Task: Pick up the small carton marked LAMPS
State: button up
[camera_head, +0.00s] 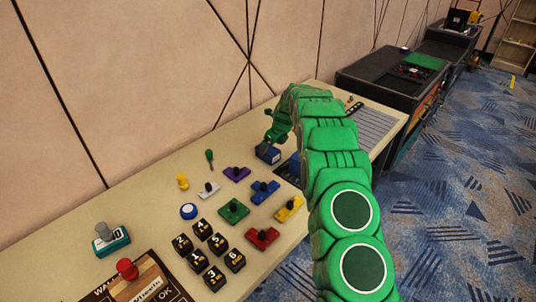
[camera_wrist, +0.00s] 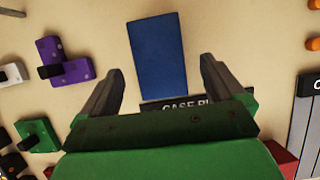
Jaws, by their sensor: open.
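A small blue box (camera_head: 268,154) lies on the beige tabletop under the end of my green arm. In the wrist view its plain blue top (camera_wrist: 157,55) shows between and beyond my two fingers; I can read no LAMPS marking on it. My gripper (camera_head: 277,133) is open and empty, with one dark finger to each side of the box's near end. It also shows in the wrist view (camera_wrist: 161,70). The fingers look apart from the box; their height above it is hard to tell.
A dark strip lettered "CASE" (camera_wrist: 185,104) lies just below the box. Purple (camera_head: 236,174), blue (camera_head: 264,191) and green (camera_head: 233,210) knobbed pieces stand nearby, with numbered black blocks (camera_head: 217,243) farther front. The wall (camera_head: 150,80) runs along the table's back.

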aim_at(269, 149)
jog(key=shift+x, duration=2.6)
jog(key=shift+f, duration=0.25)
jog(key=c, duration=1.1)
jog(key=shift+r, duration=0.1)
